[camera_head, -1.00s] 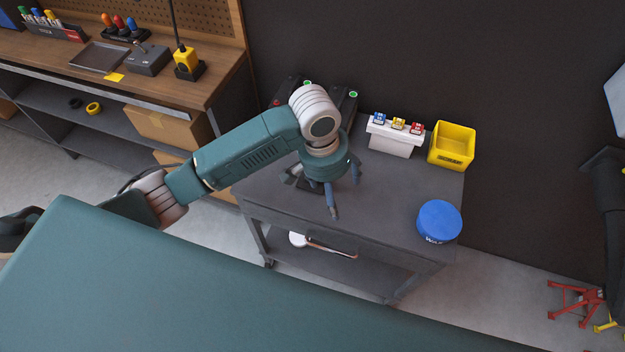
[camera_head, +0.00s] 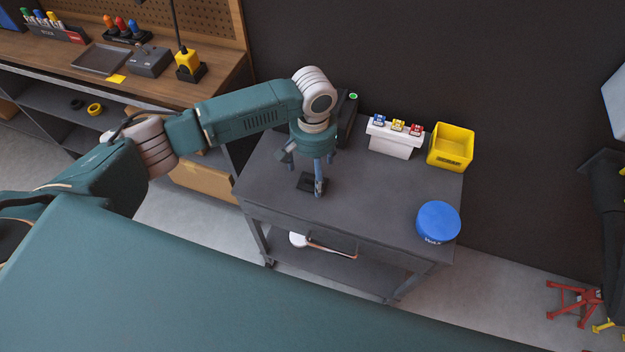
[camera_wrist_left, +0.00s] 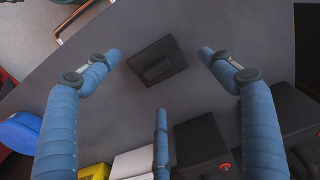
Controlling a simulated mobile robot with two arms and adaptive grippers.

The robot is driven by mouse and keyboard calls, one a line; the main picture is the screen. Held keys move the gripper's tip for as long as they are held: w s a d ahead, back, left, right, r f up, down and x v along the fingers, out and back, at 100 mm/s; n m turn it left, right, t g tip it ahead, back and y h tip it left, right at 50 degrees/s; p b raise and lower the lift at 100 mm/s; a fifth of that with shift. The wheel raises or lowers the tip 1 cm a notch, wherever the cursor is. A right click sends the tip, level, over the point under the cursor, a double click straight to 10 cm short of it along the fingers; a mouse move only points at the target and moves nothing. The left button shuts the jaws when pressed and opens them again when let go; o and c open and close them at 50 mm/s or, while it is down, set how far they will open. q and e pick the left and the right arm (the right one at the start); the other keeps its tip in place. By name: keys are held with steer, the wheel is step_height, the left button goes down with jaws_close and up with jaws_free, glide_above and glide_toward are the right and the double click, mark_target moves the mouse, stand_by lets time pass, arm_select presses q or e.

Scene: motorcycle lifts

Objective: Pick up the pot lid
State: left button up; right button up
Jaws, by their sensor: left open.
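The pot lid (camera_head: 311,183) looks like a flat, dark, square piece with a raised grip block in its middle. It lies on the grey cart top. In the left wrist view the lid (camera_wrist_left: 158,61) lies tilted in the picture, between and beyond my fingertips. My left gripper (camera_head: 307,172) points down above it, with three blue fingers spread wide. It is open and empty; the fingers (camera_wrist_left: 159,56) appear apart from the lid. In the head view a finger hides part of the lid. My right gripper is out of view.
The grey cart (camera_head: 375,205) also holds a blue round tub (camera_head: 438,222), a yellow bin (camera_head: 451,147), a white stand (camera_head: 391,140) with small coloured items, and black boxes (camera_head: 347,115) behind my gripper. The cart's middle is clear. A wooden workbench (camera_head: 218,80) stands at left.

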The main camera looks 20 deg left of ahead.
mark_target(313, 176)
arm_select(q)
steer(key=shift+f, duration=1.6)
steer(key=c, duration=1.4)
steer(key=shift+r, duration=0.1)
steer(key=shift+c, duration=0.2)
